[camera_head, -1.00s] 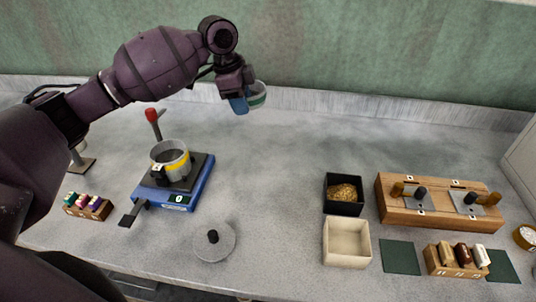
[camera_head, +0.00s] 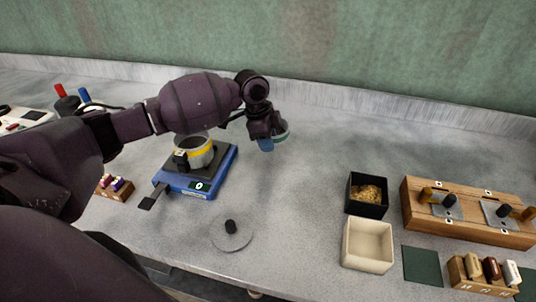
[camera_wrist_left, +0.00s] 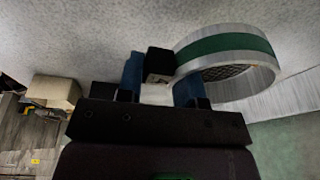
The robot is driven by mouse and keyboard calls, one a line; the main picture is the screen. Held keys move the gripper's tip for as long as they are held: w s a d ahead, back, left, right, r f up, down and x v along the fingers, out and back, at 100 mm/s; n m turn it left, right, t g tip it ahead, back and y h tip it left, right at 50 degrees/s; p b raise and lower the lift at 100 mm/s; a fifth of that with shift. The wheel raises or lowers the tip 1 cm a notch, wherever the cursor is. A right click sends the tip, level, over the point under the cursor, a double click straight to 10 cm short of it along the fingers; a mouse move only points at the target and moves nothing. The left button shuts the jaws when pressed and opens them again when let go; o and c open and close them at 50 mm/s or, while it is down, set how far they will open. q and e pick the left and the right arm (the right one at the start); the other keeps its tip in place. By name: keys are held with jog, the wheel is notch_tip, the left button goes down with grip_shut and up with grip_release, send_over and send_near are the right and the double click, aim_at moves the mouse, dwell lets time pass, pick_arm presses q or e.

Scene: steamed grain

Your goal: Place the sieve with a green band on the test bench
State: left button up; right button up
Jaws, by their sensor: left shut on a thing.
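The sieve with a green band (camera_wrist_left: 228,47) is a metal ring with mesh inside, seen in the left wrist view. My left gripper (camera_wrist_left: 160,80) is shut on its small black handle block, between blue fingers. In the head view the sieve (camera_head: 281,131) shows partly behind my left gripper (camera_head: 266,143), over the clear bench right of the blue scale. Whether it touches the test bench (camera_head: 300,195) cannot be told. My right gripper is not in view.
A yellow-banded sieve (camera_head: 195,151) sits on the blue scale (camera_head: 213,178). A round lid (camera_head: 231,240) lies in front. A black grain box (camera_head: 366,207), a cream box (camera_head: 367,262) and a wooden rack (camera_head: 460,220) stand at right. The middle bench is free.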

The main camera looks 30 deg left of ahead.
aim_at(271, 164)
pick_arm(q)
jog(key=x, duration=0.3)
jog(key=a+x, duration=0.1)
jog(key=x, duration=0.1)
jog(key=shift+s+b, duration=0.3)
jog(key=shift+b, duration=0.05)
jog(key=shift+f, duration=0.25)
jog(key=shift+f, duration=0.1)
jog(key=o, duration=1)
jog(key=shift+f, duration=0.1)
jog(key=shift+o, duration=0.2)
